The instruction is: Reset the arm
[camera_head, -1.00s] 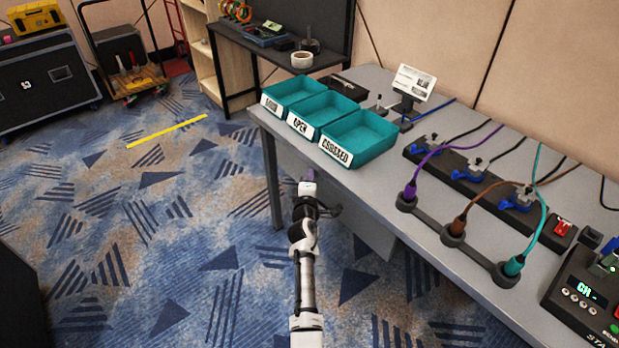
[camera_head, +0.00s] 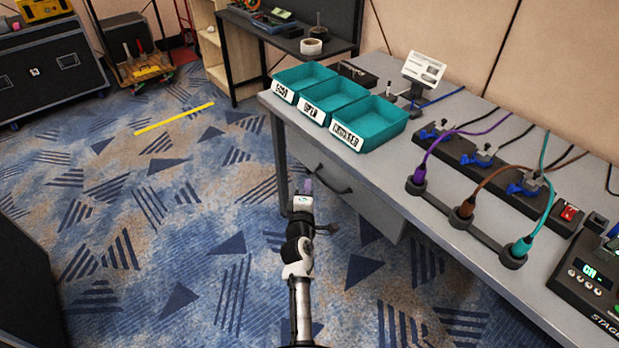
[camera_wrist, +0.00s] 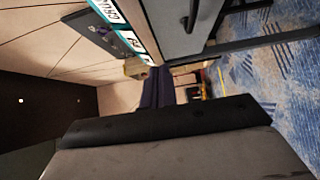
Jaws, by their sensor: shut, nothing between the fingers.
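My arm (camera_head: 299,255) reaches up from the bottom middle of the head view, over the carpet in front of the workbench. My gripper (camera_head: 307,187) is at its far end, beside the bench's drawer front and below the level of the trays in the picture. It is shut and small in this view, with nothing seen held.
The grey workbench (camera_head: 440,205) carries teal trays (camera_head: 370,120), cables in a black holder (camera_head: 466,215) and a control box (camera_head: 590,285). The drawer handle (camera_head: 330,180) is close to my gripper. A dark case (camera_head: 50,70) stands far left. Carpet (camera_head: 150,240) left of the arm is open.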

